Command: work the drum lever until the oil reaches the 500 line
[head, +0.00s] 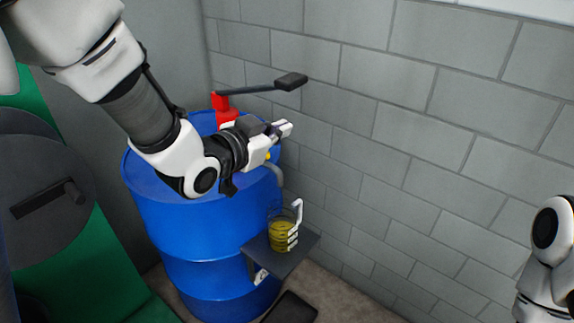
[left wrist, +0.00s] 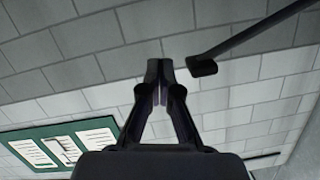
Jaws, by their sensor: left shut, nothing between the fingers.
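The blue drum (head: 155,205) stands by the wall with a red pump (head: 222,108) on top. Its lever (head: 250,90) runs right and slightly up to a black grip (head: 291,81); the grip also shows in the left wrist view (left wrist: 202,66). My left gripper (head: 284,129) is shut and empty, below the grip and apart from it; its closed fingers show in the left wrist view (left wrist: 160,72). A clear jug (head: 283,229) under the grey spout (head: 277,174) holds yellow oil in its lower part. Its white marks are too small to read. My right gripper is out of view.
The jug stands on a dark shelf (head: 305,243) at the drum's front. A grey block wall (head: 430,130) rises behind and to the right. A green and dark grey object (head: 40,190) stands at left. A green board (left wrist: 62,145) hangs on the wall.

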